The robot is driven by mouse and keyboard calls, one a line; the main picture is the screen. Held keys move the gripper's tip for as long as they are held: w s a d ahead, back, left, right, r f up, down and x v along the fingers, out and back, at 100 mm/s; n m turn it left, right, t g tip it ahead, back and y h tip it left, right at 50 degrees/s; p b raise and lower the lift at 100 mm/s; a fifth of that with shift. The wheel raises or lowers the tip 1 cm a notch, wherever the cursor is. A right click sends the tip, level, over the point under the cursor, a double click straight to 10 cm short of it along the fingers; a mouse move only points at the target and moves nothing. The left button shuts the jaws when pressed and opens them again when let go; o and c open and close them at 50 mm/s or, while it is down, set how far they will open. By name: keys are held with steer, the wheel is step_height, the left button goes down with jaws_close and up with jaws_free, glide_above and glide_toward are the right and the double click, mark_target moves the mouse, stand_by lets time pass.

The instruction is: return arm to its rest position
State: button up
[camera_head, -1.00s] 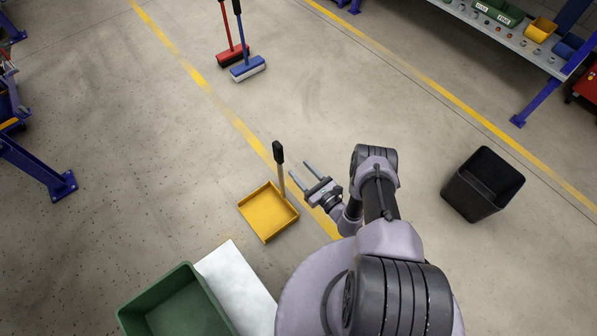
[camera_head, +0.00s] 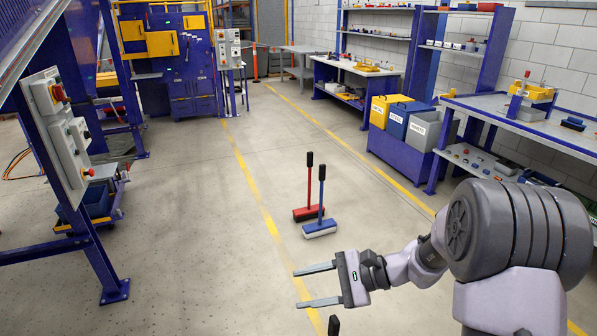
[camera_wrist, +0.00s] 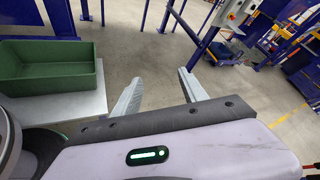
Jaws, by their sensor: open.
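My gripper (camera_head: 297,289) is open and empty in the head view, its two long grey fingers spread and pointing left above the floor. My arm reaches in from the lower right, bent at the elbow. In the wrist view the two fingers (camera_wrist: 160,75) also stand apart with only floor between them.
A red broom (camera_head: 309,212) and a blue broom (camera_head: 320,229) stand on the floor beyond my gripper. A green crate (camera_wrist: 50,75) sits on a pale surface in the wrist view. Labelled bins (camera_head: 400,118) and workbenches line the right. A control-box post (camera_head: 72,150) stands left.

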steer(key=s+d+r+n+t+h, duration=0.1)
steer(key=s+d+r+n+h, duration=0.1)
steer(key=s, duration=0.5)
steer(key=s+d+r+n+t+h, duration=0.1)
steer(key=s+d+r+n+h, duration=0.2)
steer(key=s+r+h, duration=0.2)
steer(key=s+d+r+n+t+h, duration=0.2)
steer(key=s+d+r+n+h, duration=0.1)
steer(key=s, duration=0.6)
steer(key=shift+s+r+n+h, duration=0.35)
steer(key=shift+r+h, duration=0.35)
steer(key=shift+r, duration=0.25)
